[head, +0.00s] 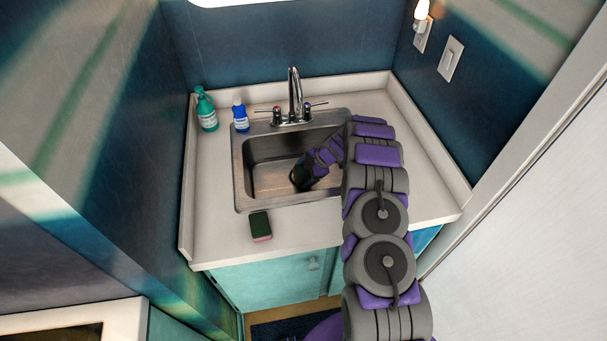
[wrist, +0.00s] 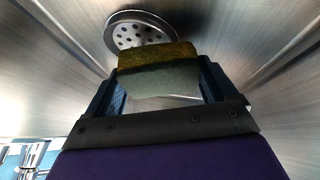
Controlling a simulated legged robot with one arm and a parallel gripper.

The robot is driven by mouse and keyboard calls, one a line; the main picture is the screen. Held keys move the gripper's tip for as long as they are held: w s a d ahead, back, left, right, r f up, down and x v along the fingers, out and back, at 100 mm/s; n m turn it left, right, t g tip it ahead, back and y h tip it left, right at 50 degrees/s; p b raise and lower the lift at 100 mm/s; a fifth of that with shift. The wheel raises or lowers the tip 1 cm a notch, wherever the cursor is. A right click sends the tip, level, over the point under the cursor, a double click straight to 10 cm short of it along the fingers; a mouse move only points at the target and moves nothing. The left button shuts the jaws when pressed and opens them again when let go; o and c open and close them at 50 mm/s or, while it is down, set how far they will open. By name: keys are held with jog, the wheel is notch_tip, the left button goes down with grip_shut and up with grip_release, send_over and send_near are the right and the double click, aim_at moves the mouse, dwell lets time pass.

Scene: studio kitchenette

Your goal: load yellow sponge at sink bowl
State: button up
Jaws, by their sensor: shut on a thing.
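My gripper (head: 302,176) reaches down into the metal sink bowl (head: 262,148) in the head view, low inside its right half. In the wrist view my gripper (wrist: 160,78) is shut on a sponge (wrist: 158,56), yellow on its upper part and grey-green on the lower part. The sponge is close to the round drain strainer (wrist: 138,30) at the bottom of the bowl. I cannot tell whether it touches the bowl floor. In the head view the held sponge is hidden by my gripper.
A dark green and pink sponge (head: 260,226) lies on the counter (head: 222,232) in front of the sink. A green bottle (head: 206,110) and a blue bottle (head: 240,115) stand at the back left. The faucet (head: 293,95) rises behind the bowl. Walls close in the counter left, back and right.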

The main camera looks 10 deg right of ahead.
aim_at(304, 174)
jog(key=shift+r, duration=0.1)
jog(key=shift+r, duration=8.25)
notch_tip(304, 174, up, 4)
jog(key=shift+s, duration=0.1)
